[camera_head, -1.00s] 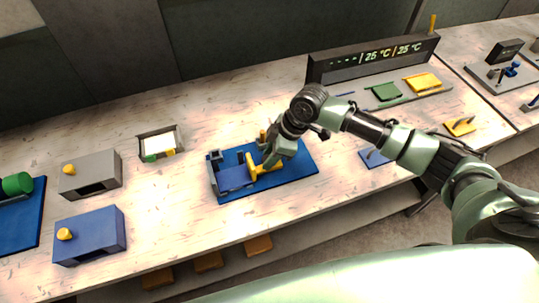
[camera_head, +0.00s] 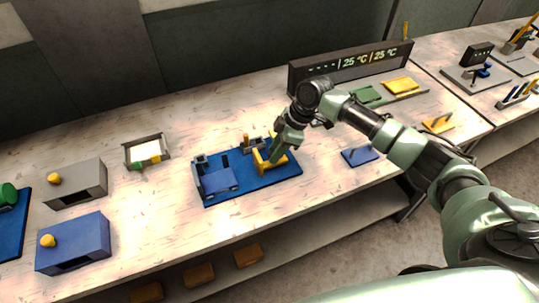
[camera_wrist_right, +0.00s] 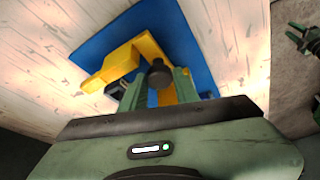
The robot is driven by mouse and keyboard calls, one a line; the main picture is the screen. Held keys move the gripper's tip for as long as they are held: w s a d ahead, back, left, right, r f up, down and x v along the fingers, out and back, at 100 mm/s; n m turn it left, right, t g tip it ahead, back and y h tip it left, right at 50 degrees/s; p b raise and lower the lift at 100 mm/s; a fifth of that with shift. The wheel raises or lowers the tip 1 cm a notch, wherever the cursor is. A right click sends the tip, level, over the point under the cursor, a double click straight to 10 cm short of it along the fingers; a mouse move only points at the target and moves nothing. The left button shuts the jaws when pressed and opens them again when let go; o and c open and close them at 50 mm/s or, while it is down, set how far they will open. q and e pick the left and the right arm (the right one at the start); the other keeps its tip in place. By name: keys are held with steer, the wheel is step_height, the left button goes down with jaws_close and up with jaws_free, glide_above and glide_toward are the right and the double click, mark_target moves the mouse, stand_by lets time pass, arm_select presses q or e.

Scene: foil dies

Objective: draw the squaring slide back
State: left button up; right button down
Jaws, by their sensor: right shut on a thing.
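The yellow squaring slide (camera_head: 269,160) stands on the right part of the blue base plate (camera_head: 285,177). It also shows in the right wrist view (camera_wrist_right: 122,62), with a black knob (camera_wrist_right: 159,74) on it. A lighter blue block (camera_head: 218,181) sits at the left of the plate, with a strip of bare plate between it and the slide. My right gripper (camera_head: 281,148) is shut on the slide at the knob; its fingers (camera_wrist_right: 158,88) stand either side of it. The exact contact is partly hidden. A dark green claw shape, perhaps my left gripper (camera_wrist_right: 302,40), shows at the wrist view's right edge.
A grey box (camera_head: 76,184) and a blue box (camera_head: 73,243) stand at the left. A small tray (camera_head: 128,159) lies behind. A dark display (camera_head: 350,68) stands at the back, and a small blue plate (camera_head: 360,157) lies to the right.

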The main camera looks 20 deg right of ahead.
steer(key=shift+w+d+r, duration=0.1)
steer(key=shift+d, duration=0.05)
steer(key=c, duration=1.5)
jaws_free()
steer(key=o, duration=0.4)
steer(key=shift+d, duration=0.1)
steer(key=shift+r, duration=0.15)
arm_select(q)
steer(key=shift+w+f+b, duration=0.65)
steer(key=shift+f+b, duration=0.3)
steer(key=shift+b, duration=0.1)
arm_select(e)
steer(key=shift+v, duration=3.75)
